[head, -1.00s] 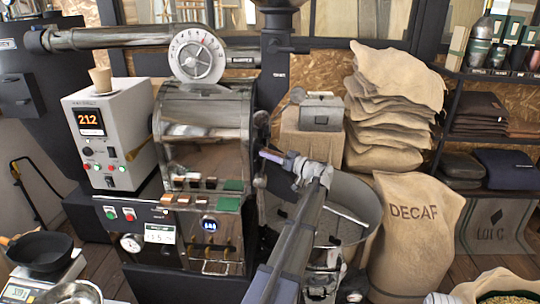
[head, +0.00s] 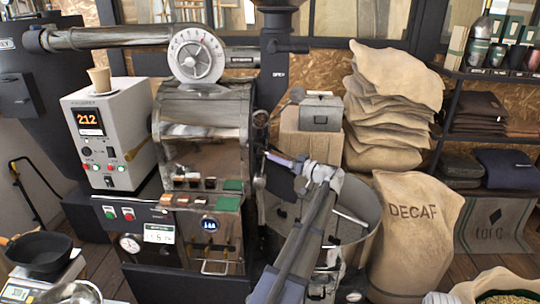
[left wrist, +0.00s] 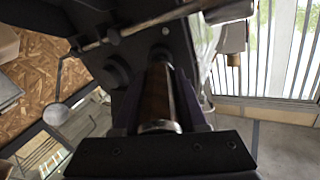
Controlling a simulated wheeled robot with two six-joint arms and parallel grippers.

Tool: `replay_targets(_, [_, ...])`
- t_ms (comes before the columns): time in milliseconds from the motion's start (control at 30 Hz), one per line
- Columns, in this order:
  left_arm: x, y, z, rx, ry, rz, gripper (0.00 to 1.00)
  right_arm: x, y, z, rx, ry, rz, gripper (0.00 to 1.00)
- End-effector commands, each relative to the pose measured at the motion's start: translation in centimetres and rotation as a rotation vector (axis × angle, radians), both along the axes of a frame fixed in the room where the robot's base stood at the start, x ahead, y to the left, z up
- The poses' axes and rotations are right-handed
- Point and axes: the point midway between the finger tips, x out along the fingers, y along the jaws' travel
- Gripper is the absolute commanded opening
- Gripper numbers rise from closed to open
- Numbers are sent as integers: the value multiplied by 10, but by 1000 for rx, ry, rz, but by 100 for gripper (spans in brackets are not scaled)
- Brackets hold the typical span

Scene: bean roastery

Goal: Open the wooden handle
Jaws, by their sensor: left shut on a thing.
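The wooden handle (left wrist: 157,95) is a brown cylinder with a metal collar at its near end. In the left wrist view it lies lengthwise between the two fingers of my left gripper (left wrist: 160,80), which is shut on it. In the head view my left gripper (head: 272,157) is at the right side of the roaster front (head: 203,130), by the dark column. The handle is too hidden by the fingers to make out there. My right gripper is not in view.
The round cooling tray (head: 365,208) lies under my left forearm. A DECAF sack (head: 412,245) and stacked sacks (head: 385,125) stand to the right.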

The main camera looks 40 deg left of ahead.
Motion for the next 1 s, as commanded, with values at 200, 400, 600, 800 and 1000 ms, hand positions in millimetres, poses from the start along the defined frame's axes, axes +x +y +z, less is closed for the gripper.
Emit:
replay_targets(200, [2,-51,0,-1,-1,-3,0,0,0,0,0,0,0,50])
replay_targets(400, [2,-65,0,-1,0,0,0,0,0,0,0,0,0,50])
replay_targets(600, [2,-65,0,-1,0,0,0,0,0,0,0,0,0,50])
replay_targets(800, [2,-64,0,-1,0,0,58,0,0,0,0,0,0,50])
replay_targets(1000, [2,-64,0,-1,0,0,70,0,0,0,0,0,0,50])
